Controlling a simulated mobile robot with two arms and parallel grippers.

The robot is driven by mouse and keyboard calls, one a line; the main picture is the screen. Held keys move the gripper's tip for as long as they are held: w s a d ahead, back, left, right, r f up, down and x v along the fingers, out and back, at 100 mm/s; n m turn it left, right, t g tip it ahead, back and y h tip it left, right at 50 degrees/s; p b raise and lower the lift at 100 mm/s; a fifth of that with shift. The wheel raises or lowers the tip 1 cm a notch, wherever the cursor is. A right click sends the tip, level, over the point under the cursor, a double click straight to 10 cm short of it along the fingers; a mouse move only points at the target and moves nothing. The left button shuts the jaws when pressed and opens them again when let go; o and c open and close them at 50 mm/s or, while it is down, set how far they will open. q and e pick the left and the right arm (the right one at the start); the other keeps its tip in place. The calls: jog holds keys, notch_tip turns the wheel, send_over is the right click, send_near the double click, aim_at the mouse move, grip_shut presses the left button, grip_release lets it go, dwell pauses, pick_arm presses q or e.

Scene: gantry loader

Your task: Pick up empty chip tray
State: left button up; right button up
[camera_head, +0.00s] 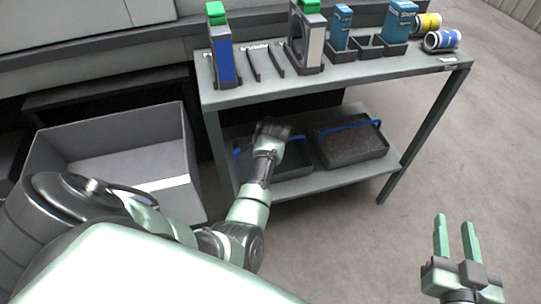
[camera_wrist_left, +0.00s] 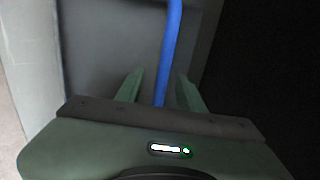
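The empty chip tray (camera_head: 294,166) is a dark tray with a blue handle on the left of the lower shelf, partly hidden by my left arm. In the left wrist view the tray's grey inside (camera_wrist_left: 105,45) looks bare, and the blue handle (camera_wrist_left: 170,45) runs between the fingers. My left gripper (camera_wrist_left: 160,78) is open, with a gap visible beside the handle; in the head view its fingers are hidden at the tray. My right gripper (camera_head: 454,219) is open and empty over the floor at the lower right.
A second tray (camera_head: 381,150) with dark chips and a blue handle sits right of it on the lower shelf (camera_head: 330,181). The top shelf (camera_head: 240,95) above holds bottles, holders and rolls. A large grey bin (camera_head: 105,135) stands left. Floor at right is clear.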

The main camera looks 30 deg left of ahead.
pick_arm(q)
jog(key=shift+c, duration=0.4)
grip_shut()
jog(key=shift+f, duration=0.1)
dwell(1.0)
jog(key=shift+w, duration=0.1)
